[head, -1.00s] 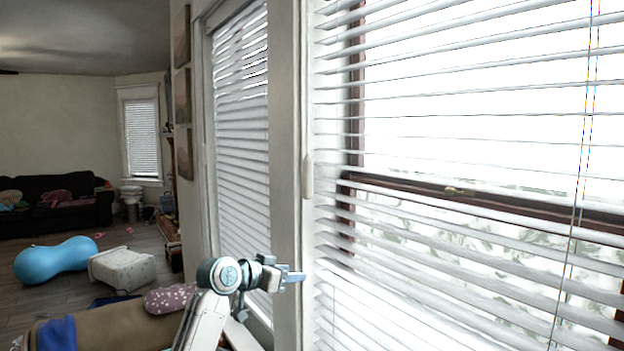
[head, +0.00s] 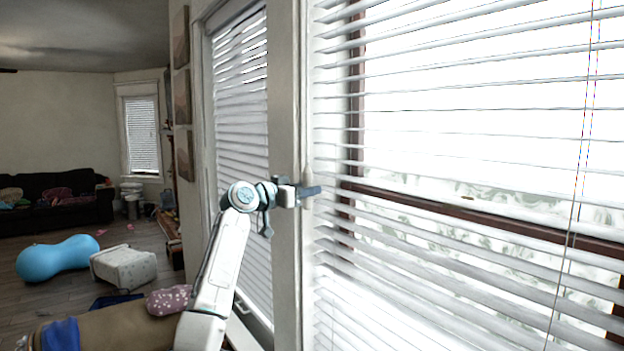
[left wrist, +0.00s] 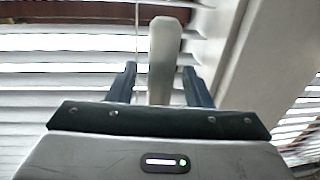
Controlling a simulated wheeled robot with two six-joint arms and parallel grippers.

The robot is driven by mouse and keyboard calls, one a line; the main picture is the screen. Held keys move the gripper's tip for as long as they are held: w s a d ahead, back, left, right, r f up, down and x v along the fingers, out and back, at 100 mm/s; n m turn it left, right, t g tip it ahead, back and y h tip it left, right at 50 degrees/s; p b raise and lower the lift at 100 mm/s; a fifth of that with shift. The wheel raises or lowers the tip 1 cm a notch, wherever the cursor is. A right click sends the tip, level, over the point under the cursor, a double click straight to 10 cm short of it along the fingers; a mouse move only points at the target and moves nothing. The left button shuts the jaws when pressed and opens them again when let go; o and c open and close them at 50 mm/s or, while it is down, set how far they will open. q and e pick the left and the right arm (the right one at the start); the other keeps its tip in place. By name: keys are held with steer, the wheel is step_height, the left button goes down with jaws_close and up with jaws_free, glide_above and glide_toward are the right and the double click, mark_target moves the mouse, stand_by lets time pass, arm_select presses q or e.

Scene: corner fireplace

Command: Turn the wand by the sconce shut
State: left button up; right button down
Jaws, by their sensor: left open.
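The wand is a pale, thick handle on a thin cord at the left edge of the large blind; its upper part (head: 307,178) shows just above my left gripper (head: 311,191) in the head view. In the left wrist view the wand (left wrist: 163,60) stands between the two dark fingers of my left gripper (left wrist: 164,85). The fingers are apart, with a gap on each side of the wand. In the head view the gripper hides the wand's lower part. I see no sconce. My right gripper is not in view.
The white window post (head: 285,110) stands close beside the wand. The large blind's slats (head: 450,130) lie to the right. A second blind (head: 242,150) is to the left.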

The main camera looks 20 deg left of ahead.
arm_select(q)
steer(key=shift+p+x, duration=0.45)
steer(key=shift+x, duration=0.85)
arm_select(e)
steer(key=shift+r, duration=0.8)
arm_select(q)
steer(key=shift+c, duration=0.4)
steer(key=c, duration=0.9)
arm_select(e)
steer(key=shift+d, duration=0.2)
arm_select(q)
steer(key=shift+f+n+y, duration=0.1)
steer(key=shift+n+y, duration=0.2)
steer(key=shift+y, duration=0.1)
steer(key=shift+s+a+n+g+y+b, duration=0.1)
steer(key=shift+a+n+g+y+b, duration=0.4)
steer(key=shift+n+y, duration=2.6)
steer(key=shift+a+n+g+y+b, duration=0.1)
steer(key=shift+n+g+y+b, duration=0.75)
steer(key=shift+n+y, duration=2.2)
steer(key=shift+a+n+g+y+b, duration=0.35)
steer(key=shift+n+y+b, duration=0.85)
steer(key=shift+y, duration=3.55)
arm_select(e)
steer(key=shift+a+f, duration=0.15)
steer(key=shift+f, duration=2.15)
arm_select(q)
steer(key=shift+n, duration=0.45)
